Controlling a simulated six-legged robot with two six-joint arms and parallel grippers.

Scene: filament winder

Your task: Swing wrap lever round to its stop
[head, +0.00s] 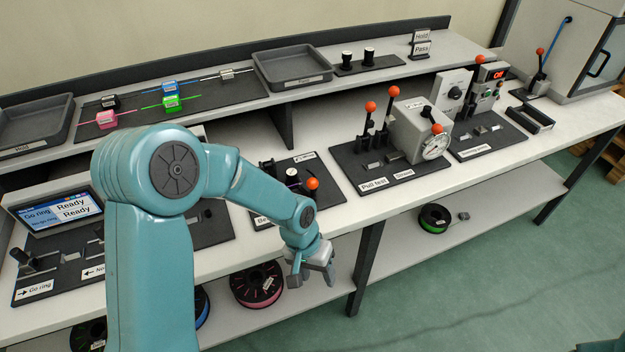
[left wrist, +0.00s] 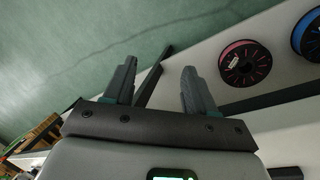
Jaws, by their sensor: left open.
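A lever with an orange ball knob (head: 312,183) stands on a small black plate (head: 310,165) near the front of the bench, beside a pale round post (head: 291,175). It looks like the wrap lever, but the plate's front label is partly hidden behind my left arm and only "Be" reads. My left gripper (head: 312,277) hangs in front of the bench edge, below and apart from the knob. It is open and empty; in the left wrist view its two fingers (left wrist: 158,88) stand apart with nothing between them. The lever does not show in the wrist view. My right gripper is not in view.
To the right stand the pull test plate (head: 372,188) with orange-knobbed levers and a grey dial box (head: 420,132). Left is a screen (head: 60,212) reading "Ready". Spools, one pink (head: 257,285), lie on the lower shelf. The bench edge lies between my gripper and the lever.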

